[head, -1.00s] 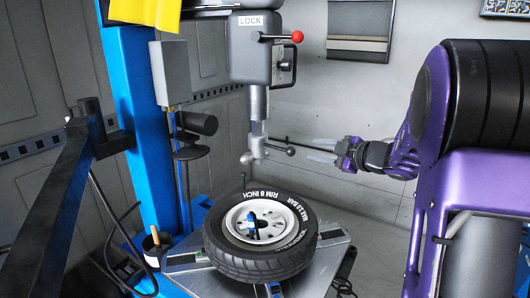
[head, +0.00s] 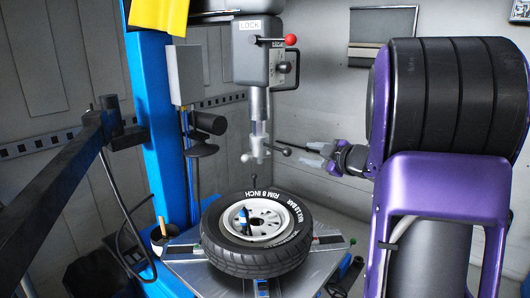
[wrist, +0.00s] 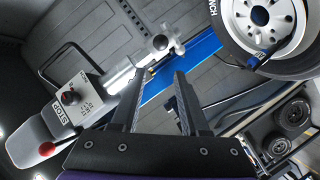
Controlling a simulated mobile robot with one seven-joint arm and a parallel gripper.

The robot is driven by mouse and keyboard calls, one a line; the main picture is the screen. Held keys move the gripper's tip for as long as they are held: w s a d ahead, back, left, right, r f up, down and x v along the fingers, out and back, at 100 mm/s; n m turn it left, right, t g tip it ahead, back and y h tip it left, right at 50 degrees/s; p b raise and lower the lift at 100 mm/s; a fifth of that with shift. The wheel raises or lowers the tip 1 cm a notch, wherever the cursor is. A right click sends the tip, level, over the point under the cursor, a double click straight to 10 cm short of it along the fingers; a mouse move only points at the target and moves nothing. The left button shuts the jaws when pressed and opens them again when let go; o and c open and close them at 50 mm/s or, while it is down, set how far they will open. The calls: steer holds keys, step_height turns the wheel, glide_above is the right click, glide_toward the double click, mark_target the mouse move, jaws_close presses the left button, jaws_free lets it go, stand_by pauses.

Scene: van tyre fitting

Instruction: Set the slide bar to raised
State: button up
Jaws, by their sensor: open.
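The slide bar (head: 257,104) is a grey upright rod. It comes down out of the grey tool head (head: 250,57) marked LOCK and ends in a metal mount piece (head: 254,156) above the tyre. A red-knobbed lever (head: 290,40) and a looped handle (head: 290,68) sit on the head's right side. The bar also shows in the wrist view (wrist: 123,78), slanting beyond my fingers. My gripper (head: 306,153) is open and empty. It is right of the bar's lower end, near a dark ball-ended rod (head: 285,151); I cannot tell if they touch.
A tyre on a white rim (head: 256,236) lies on the turntable (head: 184,256) below the bar. A blue column (head: 162,130) stands behind left, and a black arm (head: 60,190) reaches in at the left.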

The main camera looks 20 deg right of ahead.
mark_target(280, 149)
steer(key=x, duration=1.7)
steer(key=shift+w+a, duration=0.1)
steer(key=shift+w, duration=0.1)
jaws_close()
steer(key=shift+f, duration=0.1)
